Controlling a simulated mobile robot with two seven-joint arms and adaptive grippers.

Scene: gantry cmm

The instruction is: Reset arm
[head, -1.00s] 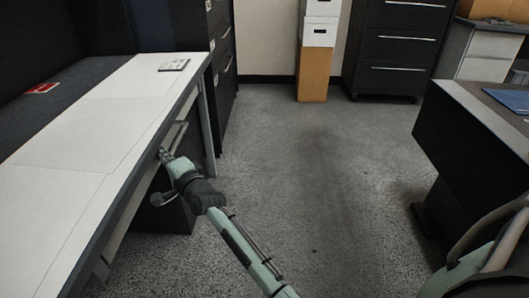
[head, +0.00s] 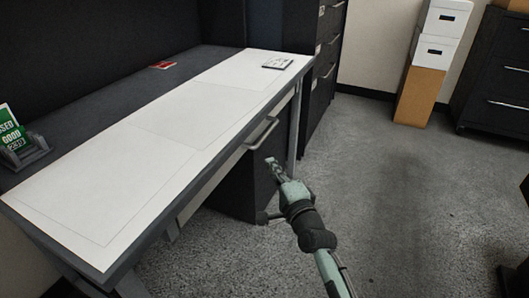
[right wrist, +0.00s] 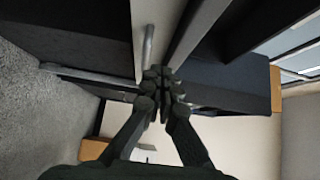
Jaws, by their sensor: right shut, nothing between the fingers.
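My right gripper (head: 270,162) is in the middle of the head view, in front of the desk's drawer handle (head: 263,133). It is shut and empty, its fingers together, and a gap to the handle seems to show. In the right wrist view the closed fingers (right wrist: 163,80) point toward the desk's edge, and the bar handle (right wrist: 148,50) shows just beyond them. My left gripper is not in view.
Dark cabinets (head: 322,70) and stacked boxes (head: 420,90) stand behind. The floor (head: 410,190) on the right is clear.

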